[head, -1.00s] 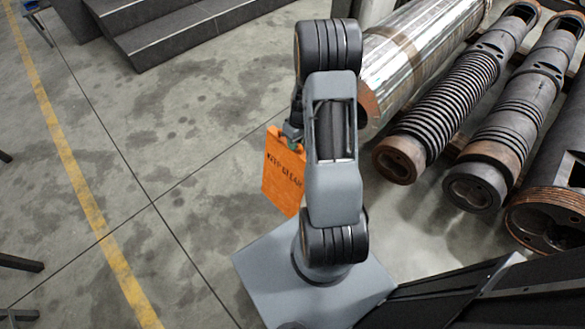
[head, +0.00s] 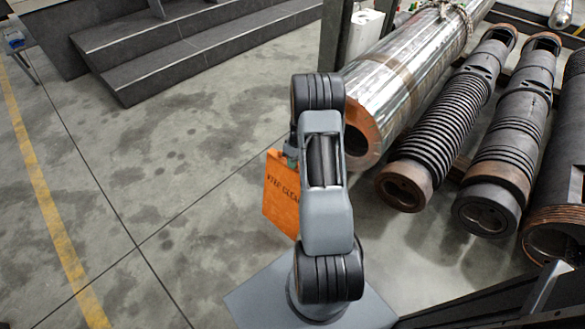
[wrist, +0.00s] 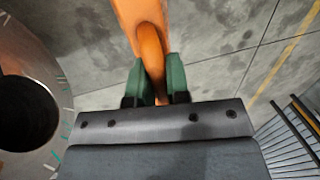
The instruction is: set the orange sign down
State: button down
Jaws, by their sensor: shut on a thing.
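The orange sign (head: 281,197) hangs below my gripper in the head view, off the floor as far as I can tell, with dark lettering on its face. Part of it is hidden behind my arm. In the wrist view the sign's orange top (wrist: 150,45) runs between the green fingertips. My gripper (wrist: 157,80) is shut on it. In the head view the gripper (head: 291,155) is mostly hidden by my arm.
A large shiny hollow cylinder (head: 400,85) lies just right of my arm; its round end (wrist: 25,110) is close in the wrist view. Several dark ribbed barrels (head: 440,125) lie further right. Dark steps (head: 185,45) stand at the back left. The concrete floor (head: 150,180) on the left is clear.

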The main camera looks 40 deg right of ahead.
jog(key=shift+w+d+f, duration=0.15)
jog(key=shift+f, duration=0.1)
jog(key=shift+w+d+f+b, duration=0.1)
jog(key=shift+w+f+b, duration=0.05)
jog(key=shift+f+b, duration=0.65)
jog(key=shift+w+d+f+b, duration=0.1)
jog(key=shift+f+b, duration=0.45)
jog(key=shift+f, duration=0.55)
jog(key=c, duration=1.1)
grip_release()
jog(key=shift+a, duration=0.1)
